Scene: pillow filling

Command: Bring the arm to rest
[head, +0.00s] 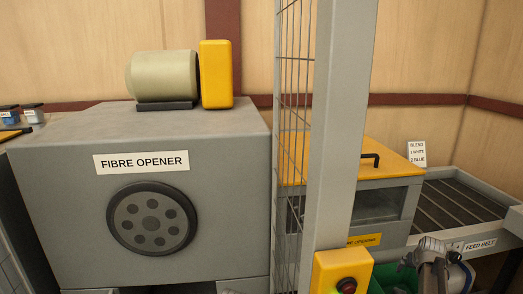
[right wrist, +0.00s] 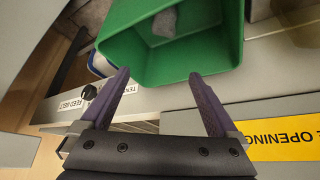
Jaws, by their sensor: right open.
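My right gripper (right wrist: 159,74) is open, with its two purple fingers spread and nothing between them. In the right wrist view its fingertips lie over the near rim of a green bin (right wrist: 222,52); I cannot tell whether they touch it. A grey tuft (right wrist: 164,22) lies inside the bin. In the head view my right arm's end (head: 436,256) shows at the lower right, in front of the feed belt, and part of the green bin (head: 394,282) shows beside it. My left gripper is not in view.
The grey fibre opener (head: 60,190) fills the left. A wire mesh guard (head: 292,120) and grey post (head: 342,110) stand mid-view, with a button box (head: 343,268) low on the post. A yellow-lidded hopper (head: 395,152) and the feed belt (head: 450,207) are at right.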

